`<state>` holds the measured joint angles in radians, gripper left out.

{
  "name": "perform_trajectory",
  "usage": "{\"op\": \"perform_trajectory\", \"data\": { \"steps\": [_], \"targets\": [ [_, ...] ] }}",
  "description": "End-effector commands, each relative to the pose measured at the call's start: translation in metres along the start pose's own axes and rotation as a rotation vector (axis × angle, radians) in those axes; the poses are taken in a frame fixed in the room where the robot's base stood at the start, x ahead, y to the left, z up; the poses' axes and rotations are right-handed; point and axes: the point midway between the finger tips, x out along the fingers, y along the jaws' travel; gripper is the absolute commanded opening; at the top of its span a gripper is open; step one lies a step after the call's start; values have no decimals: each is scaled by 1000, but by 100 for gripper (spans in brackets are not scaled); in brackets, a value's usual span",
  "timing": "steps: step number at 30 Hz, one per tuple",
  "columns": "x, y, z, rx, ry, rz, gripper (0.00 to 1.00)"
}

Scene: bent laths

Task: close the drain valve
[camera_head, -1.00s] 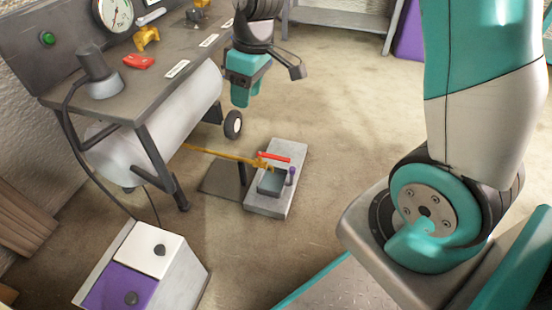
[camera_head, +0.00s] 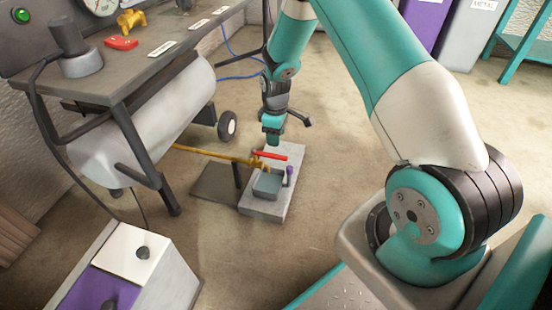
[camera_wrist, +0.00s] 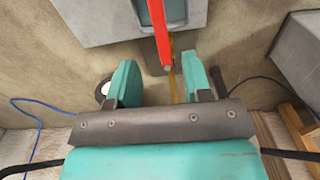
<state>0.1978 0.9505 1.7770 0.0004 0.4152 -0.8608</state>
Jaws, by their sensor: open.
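The drain valve has a red lever (camera_head: 271,155) on a yellow pipe (camera_head: 213,153); the lever points roughly in line with the pipe, over a grey basin (camera_head: 267,185). In the wrist view the red lever (camera_wrist: 160,32) comes down from the top, and its near end lies between the fingers as seen from above. My gripper (camera_head: 272,138) is above the lever, pointing down. In the wrist view my gripper (camera_wrist: 160,68) is open with nothing held. I cannot tell how far above the lever the fingertips are.
A grey tank (camera_head: 150,115) hangs under the workbench (camera_head: 150,55) on the left, with a wheel (camera_head: 228,126) close by. A white and purple cabinet (camera_head: 140,255) stands in front.

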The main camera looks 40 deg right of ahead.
Motion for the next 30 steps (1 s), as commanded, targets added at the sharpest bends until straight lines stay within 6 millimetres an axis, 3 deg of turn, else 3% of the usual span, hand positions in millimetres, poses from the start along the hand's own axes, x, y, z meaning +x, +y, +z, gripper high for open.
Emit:
{"op": "perform_trajectory", "data": {
  "steps": [1, 3, 9, 15, 23, 24, 30],
  "targets": [
    [19, 0, 0, 0, 0, -1, 45],
    [34, 0, 0, 0, 0, 0, 45],
    [65, 0, 0, 0, 1, 0, 45],
    [76, 0, 0, 0, 1, 1, 45],
    [76, 0, 0, 0, 1, 1, 45],
    [76, 0, 0, 1, 1, 1, 43],
    [76, 0, 0, 1, 1, 1, 0]
  ]
}}
